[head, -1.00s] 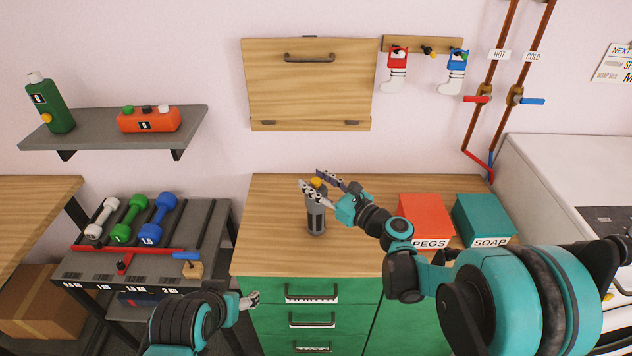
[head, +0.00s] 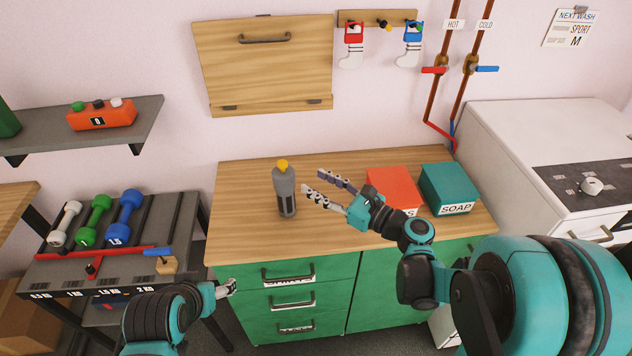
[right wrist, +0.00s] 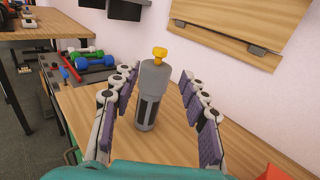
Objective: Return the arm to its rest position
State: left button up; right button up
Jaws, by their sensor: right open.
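My right gripper (head: 325,188) is open and empty above the wooden counter (head: 240,225), its fingers pointing left. A grey bottle with a yellow top (head: 285,192) stands upright on the counter, just left of the fingertips and apart from them in the head view. In the right wrist view the bottle (right wrist: 151,95) shows ahead, between the lines of the two open fingers. My left gripper (head: 228,288) is low in front of the green drawers; its fingers are small, and I cannot tell if they are open.
A red box (head: 390,185) and a teal SOAP box (head: 448,188) stand on the counter by my right forearm. Dumbbells lie on a rack (head: 180,215) at left. A white washer (head: 540,130) stands at right. The counter's left part is clear.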

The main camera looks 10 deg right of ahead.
jog(key=s+f+n+g+h, duration=0.55)
jog(key=s+n, duration=0.45)
jog(key=n, duration=0.4)
jog(key=s+d+f+n+h, duration=0.2)
jog(key=s+d+n+h, duration=0.5)
jog(key=n, duration=0.6)
jog(key=s+d, duration=0.2)
jog(key=shift+d+f, duration=0.2)
jog(key=shift+d, duration=0.15)
